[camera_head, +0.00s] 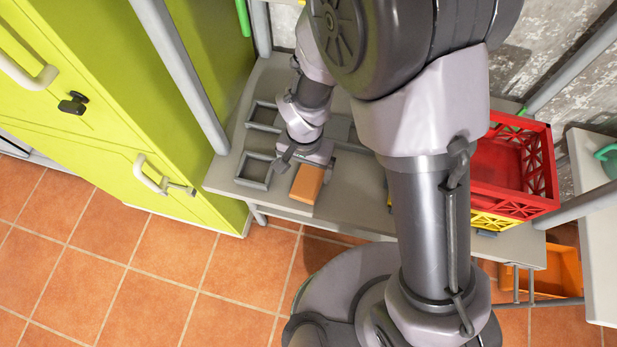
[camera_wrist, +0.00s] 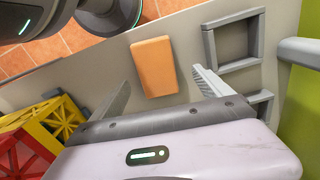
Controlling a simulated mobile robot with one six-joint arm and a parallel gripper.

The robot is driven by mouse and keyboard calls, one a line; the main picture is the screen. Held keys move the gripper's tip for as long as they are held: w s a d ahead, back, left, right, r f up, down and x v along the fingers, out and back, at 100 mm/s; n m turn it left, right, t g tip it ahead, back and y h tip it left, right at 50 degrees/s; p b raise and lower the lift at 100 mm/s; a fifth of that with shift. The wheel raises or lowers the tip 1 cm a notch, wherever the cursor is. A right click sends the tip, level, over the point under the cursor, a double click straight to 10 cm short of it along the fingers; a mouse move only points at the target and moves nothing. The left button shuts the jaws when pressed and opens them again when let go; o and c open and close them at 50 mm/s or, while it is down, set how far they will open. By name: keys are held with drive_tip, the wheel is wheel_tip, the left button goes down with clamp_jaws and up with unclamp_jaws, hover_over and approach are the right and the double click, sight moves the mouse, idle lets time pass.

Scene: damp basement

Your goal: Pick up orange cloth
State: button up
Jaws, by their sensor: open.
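The orange cloth (camera_head: 307,183) is a small folded rectangular block lying on a grey shelf (camera_head: 225,178), near its front edge. In the wrist view the cloth (camera_wrist: 155,66) lies flat beyond the fingertips, between their lines. My gripper (camera_head: 302,163) is just behind the cloth in the head view, over the shelf. In the wrist view my gripper (camera_wrist: 160,82) is open, with its two fingers spread and nothing between them. I cannot tell the exact height of the fingers above the shelf.
Grey square frames (camera_head: 255,170) lie left of the cloth. A red crate (camera_head: 512,165) stands on a yellow crate (camera_head: 490,221) to the right. An orange bin (camera_head: 557,268) is lower right. A green cabinet (camera_head: 150,90) and grey posts border the left. Tiled floor (camera_head: 130,270) is clear in front.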

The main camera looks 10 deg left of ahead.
sight(308, 179)
drive_tip(key=f, duration=0.1)
drive_tip(key=f+b, duration=0.1)
drive_tip(key=f, duration=0.1)
drive_tip(key=f+b, duration=0.1)
drive_tip(key=f, duration=0.1)
drive_tip(key=shift+d, duration=0.35)
drive_tip(key=shift+r, duration=0.2)
drive_tip(key=c, duration=1.4)
drive_tip(key=shift+r, duration=0.1)
drive_tip(key=shift+c, duration=0.2)
